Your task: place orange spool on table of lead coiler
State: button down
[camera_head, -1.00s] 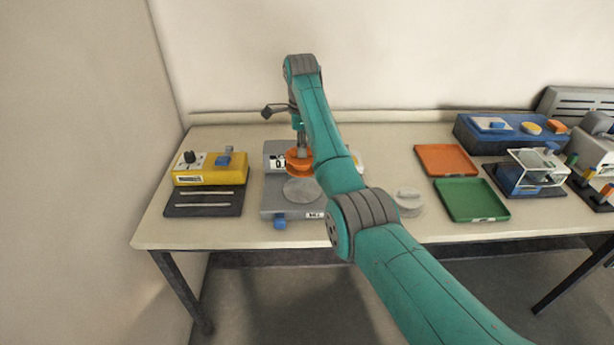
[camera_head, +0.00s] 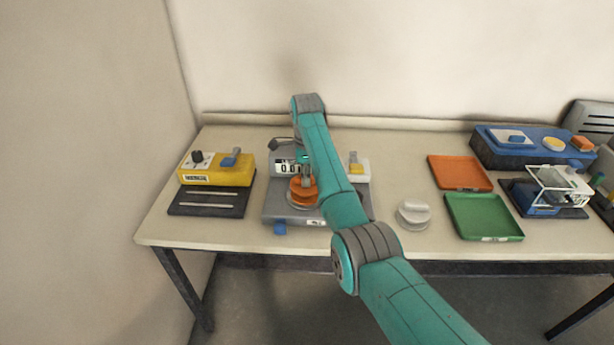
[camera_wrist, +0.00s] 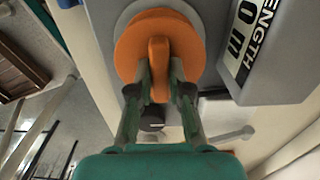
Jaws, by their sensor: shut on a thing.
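The orange spool (camera_head: 303,191) is at the round grey table (camera_head: 296,206) of the lead coiler (camera_head: 282,170), a grey machine with a number display. The spool covers most of the round table, whose rim also shows in the wrist view (camera_wrist: 126,14). My gripper (camera_wrist: 160,84) is shut on the raised middle part of the orange spool (camera_wrist: 130,45). In the head view my gripper (camera_head: 306,181) points down at the spool. Whether the spool's underside touches the table is hidden.
A yellow device (camera_head: 215,170) with a dark mat stands to the left. A white round piece (camera_head: 413,214) lies to the right, then an orange tray (camera_head: 459,173) and a green tray (camera_head: 484,217). The tabletop (camera_head: 397,165) between coiler and trays is mostly clear.

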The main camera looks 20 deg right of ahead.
jog(key=c, duration=1.1)
grip_release()
jog(key=shift+r, duration=3.85)
